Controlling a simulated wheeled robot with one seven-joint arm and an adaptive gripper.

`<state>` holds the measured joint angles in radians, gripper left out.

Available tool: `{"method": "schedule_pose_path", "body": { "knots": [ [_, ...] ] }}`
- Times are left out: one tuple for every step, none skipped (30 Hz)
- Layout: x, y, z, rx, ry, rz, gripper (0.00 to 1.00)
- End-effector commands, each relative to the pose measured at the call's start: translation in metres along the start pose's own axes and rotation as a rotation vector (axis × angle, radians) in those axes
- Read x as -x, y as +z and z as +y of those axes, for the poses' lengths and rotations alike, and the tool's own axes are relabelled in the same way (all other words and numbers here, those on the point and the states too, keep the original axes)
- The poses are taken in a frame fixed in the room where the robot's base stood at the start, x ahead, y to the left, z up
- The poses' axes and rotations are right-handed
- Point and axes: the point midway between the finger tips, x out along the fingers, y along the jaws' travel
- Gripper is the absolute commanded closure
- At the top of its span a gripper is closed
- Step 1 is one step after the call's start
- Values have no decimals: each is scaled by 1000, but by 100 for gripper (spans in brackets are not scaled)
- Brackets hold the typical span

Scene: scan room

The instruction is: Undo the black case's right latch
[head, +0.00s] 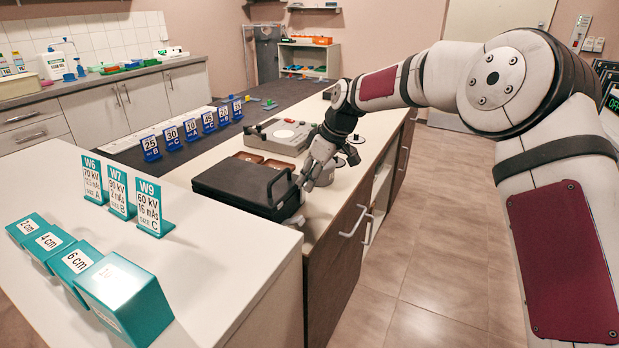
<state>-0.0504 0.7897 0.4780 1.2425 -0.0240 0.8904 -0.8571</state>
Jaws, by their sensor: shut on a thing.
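The black case (240,182) lies closed and flat on the white counter, its handle (281,186) on the side facing the aisle. My gripper (304,184) is at that side, beside the handle, reaching down from the far right end. It is shut on a small part at the case's edge, which I take to be the right latch. The fingers hide the latch, so I cannot see whether it is fastened.
A grey device (284,136) and brown cassettes (262,160) lie behind the case. Grey round items stand right of my gripper. Blue number signs (190,130) line the counter. Teal signs (118,192) and blocks (122,292) fill the near left. Floor right of the counter is clear.

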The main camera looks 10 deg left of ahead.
Motion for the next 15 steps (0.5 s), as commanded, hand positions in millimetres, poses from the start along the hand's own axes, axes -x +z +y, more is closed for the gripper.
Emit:
{"method": "schedule_pose_path", "body": {
  "knots": [
    [0, 3, 1, -3, 0, 13, 100],
    [0, 4, 1, -4, 1, 23, 100],
    [0, 6, 1, -4, 0, 38, 100],
    [1, 7, 2, -3, 2, 52, 100],
    [1, 9, 2, -5, 1, 66, 100],
    [1, 11, 2, -5, 1, 87, 100],
    [1, 13, 2, -6, 1, 105, 100],
    [0, 15, 2, -7, 0, 123, 100],
    [0, 17, 2, -7, 1, 150, 100],
    [0, 19, 2, -7, 1, 171, 100],
    [0, 22, 2, -7, 1, 191, 100],
    [-1, 24, 2, -8, 0, 222, 100],
    [-1, 26, 3, -8, 1, 245, 100],
    [-2, 29, 3, -9, 1, 268, 100],
    [-2, 31, 3, -8, 1, 298, 100]
  ]
}}
